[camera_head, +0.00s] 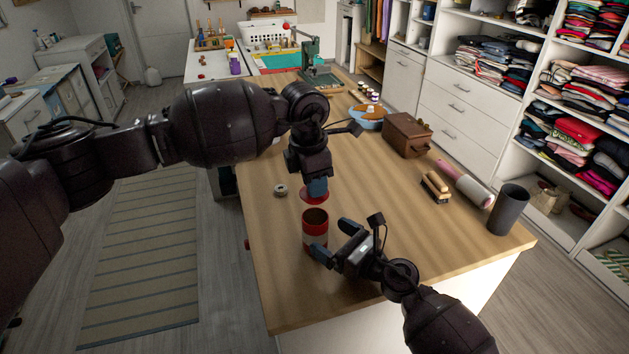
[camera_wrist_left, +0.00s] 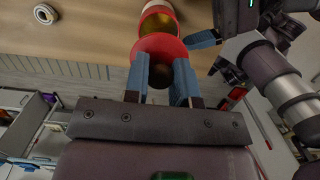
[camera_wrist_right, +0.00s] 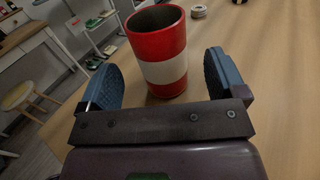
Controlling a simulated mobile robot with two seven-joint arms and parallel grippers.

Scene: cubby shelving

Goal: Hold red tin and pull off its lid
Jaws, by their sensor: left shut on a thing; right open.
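The red tin (camera_head: 315,229), with a white band, stands upright and open-topped near the front of the wooden table. Its red lid (camera_head: 308,197) is off and hangs just above the tin's mouth, apart from it. My left gripper (camera_head: 317,190) is shut on the lid's dark knob, seen between the fingers in the left wrist view (camera_wrist_left: 160,76). My right gripper (camera_head: 336,243) is open beside the tin.
A small ring-shaped roll (camera_head: 281,190) lies behind the tin to the left. A brush (camera_head: 436,186), a dark cup (camera_head: 508,209), a pink-and-white roll (camera_head: 465,185) and a brown box (camera_head: 407,135) are at the right. The table left of the tin is clear.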

